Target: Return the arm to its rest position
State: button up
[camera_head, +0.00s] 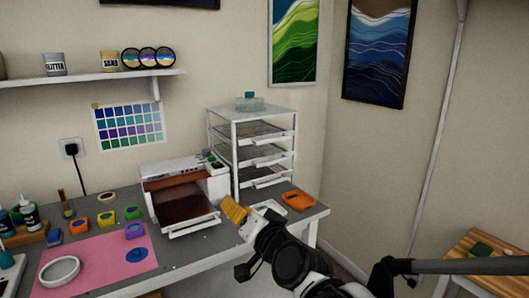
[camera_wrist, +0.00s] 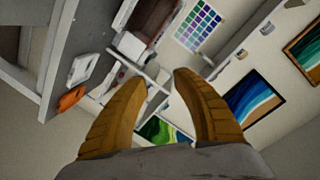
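My arm reaches in from the lower right in the head view. My gripper (camera_head: 234,211) has yellow-orange fingers and is raised near the right end of the grey workbench (camera_head: 200,250), in front of the white rack. In the wrist view the two fingers of my gripper (camera_wrist: 161,75) stand apart with nothing between them. The wrist view is strongly tilted, with the bench at its left side. The head view alone does not show the gap between the fingers.
A white drawer rack (camera_head: 267,152) and a white machine with an open front (camera_head: 185,190) stand behind my gripper. An orange tray (camera_head: 299,200) lies at the bench's right end. A pink mat (camera_head: 100,265) with a white ring lies left. A wooden table (camera_head: 485,265) stands right.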

jog(key=s+d+f+n+g+h, duration=0.1)
jog(key=s+d+f+g+h, duration=0.2)
jog(key=s+d+f, duration=0.3)
jog(key=s+d+f+n+g+h, duration=0.1)
jog(key=s+d+f+g+h, duration=0.3)
jog(key=s+d, duration=1.1)
jog(key=d+f+h, duration=0.1)
jog(key=d+f, duration=0.1)
jog(key=d, duration=0.2)
jog(key=shift+s+d+f+n, duration=0.2)
jog(key=shift+d+f+n, duration=0.1)
jog(key=shift+a, duration=0.1)
